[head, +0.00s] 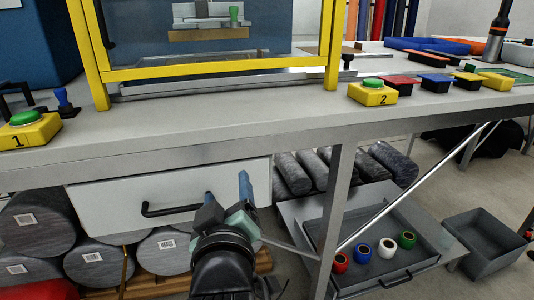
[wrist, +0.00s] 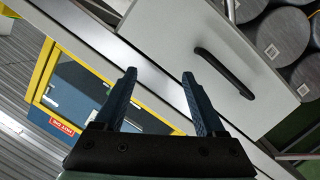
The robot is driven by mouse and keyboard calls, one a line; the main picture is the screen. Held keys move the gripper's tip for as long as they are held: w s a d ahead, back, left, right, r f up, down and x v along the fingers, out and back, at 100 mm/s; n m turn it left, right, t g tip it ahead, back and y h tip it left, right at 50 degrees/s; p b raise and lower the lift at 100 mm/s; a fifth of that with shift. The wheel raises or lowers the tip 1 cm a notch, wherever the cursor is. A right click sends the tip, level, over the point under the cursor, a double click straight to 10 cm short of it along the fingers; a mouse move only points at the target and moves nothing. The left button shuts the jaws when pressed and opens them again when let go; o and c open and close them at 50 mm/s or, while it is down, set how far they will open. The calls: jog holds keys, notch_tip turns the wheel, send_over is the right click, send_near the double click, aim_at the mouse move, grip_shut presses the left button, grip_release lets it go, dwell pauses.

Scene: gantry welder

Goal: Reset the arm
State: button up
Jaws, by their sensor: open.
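My gripper (head: 227,190) is in front of the workbench, below the tabletop edge, close to the white drawer (head: 110,205) with its black handle. Its two blue fingers are apart with nothing between them. In the wrist view my gripper (wrist: 158,100) is also open and empty, with the drawer handle (wrist: 224,73) to the right of the fingers. The drawer looks shut in the head view. I cannot tell the exact gap between the fingers and the drawer front.
The bench top (head: 250,115) carries a yellow-framed welder enclosure (head: 220,72) and green-button boxes 1 (head: 30,130) and 2 (head: 373,93). Grey rolls (head: 40,225) lie under the bench. An open lower drawer (head: 375,268) with coloured rolls and a grey bin (head: 482,248) stand at right.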

jog(key=s+d+r+m+t+h+p, duration=0.1)
jog(key=s+d+r+m+t, duration=0.25)
jog(key=r, duration=0.85)
jog(key=s+d+r+m+t+p, duration=0.15)
jog(key=s+r+t, duration=0.25)
jog(key=s+r, duration=0.55)
jog(key=s+d+r+m+t+h+p, duration=0.1)
jog(key=s+d+r+m+t, duration=0.2)
jog(key=r, duration=1.1)
notch_tip(320, 180, up, 35)
jog(key=w+a+p, duration=0.1)
jog(key=p, duration=3.5)
jog(key=shift+w+a+r+t, duration=0.15)
jog(key=shift+w+a+t, duration=0.2)
jog(key=shift+t, duration=0.1)
